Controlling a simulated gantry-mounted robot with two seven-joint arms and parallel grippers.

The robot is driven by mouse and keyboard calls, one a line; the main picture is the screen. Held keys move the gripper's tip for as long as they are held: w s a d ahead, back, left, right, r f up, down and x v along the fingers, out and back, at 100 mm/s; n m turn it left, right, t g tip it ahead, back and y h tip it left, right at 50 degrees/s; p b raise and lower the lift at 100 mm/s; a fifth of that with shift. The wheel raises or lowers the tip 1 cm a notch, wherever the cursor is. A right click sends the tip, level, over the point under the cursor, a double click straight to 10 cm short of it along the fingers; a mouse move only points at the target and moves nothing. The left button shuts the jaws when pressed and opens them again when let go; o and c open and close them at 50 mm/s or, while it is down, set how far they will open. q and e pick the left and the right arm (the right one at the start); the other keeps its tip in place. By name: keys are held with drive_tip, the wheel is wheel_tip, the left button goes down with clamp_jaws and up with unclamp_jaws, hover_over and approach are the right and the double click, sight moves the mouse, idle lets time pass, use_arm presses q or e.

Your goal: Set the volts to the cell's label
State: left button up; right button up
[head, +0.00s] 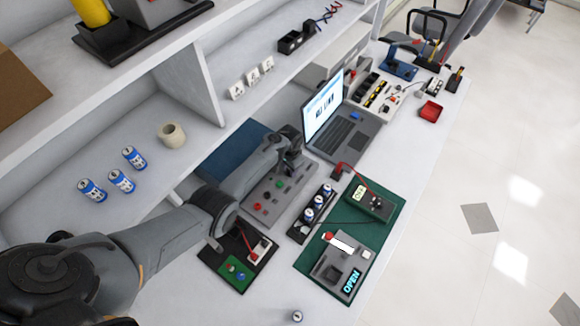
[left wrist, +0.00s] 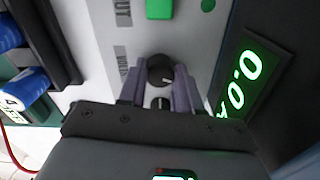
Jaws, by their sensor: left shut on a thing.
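The power supply's grey panel (head: 278,196) lies beneath my left arm in the head view. My left gripper (head: 291,160) is at its far end. In the left wrist view, my left gripper (left wrist: 160,90) is shut on a black knob (left wrist: 160,70) with a white pointer line, a finger on each side. A partly hidden label (left wrist: 121,80), seemingly VOLTS, is beside it. A lit green display (left wrist: 240,82) reads what looks like 0.0 with an A. Blue-and-white cells (head: 314,205) stand in a black holder; one (left wrist: 14,104) shows a 4, the rest unclear. My right gripper is out of view.
A meter (head: 370,202) and a grey box with an OPEN display (head: 351,281) stand on a green mat (head: 312,262). A laptop (head: 345,135) stands behind. A lone cell (head: 297,316) is at the front. Several cells stand on the left shelf (head: 60,160).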

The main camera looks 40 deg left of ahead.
use_arm(q)
drive_tip(key=shift+m, duration=1.2)
drive_tip(key=o, duration=1)
drive_tip(key=shift+o, duration=0.2)
drive_tip(key=shift+r+p, duration=0.45)
wheel_tip(320, 180, up, 10)
drive_tip(key=p, duration=0.3)
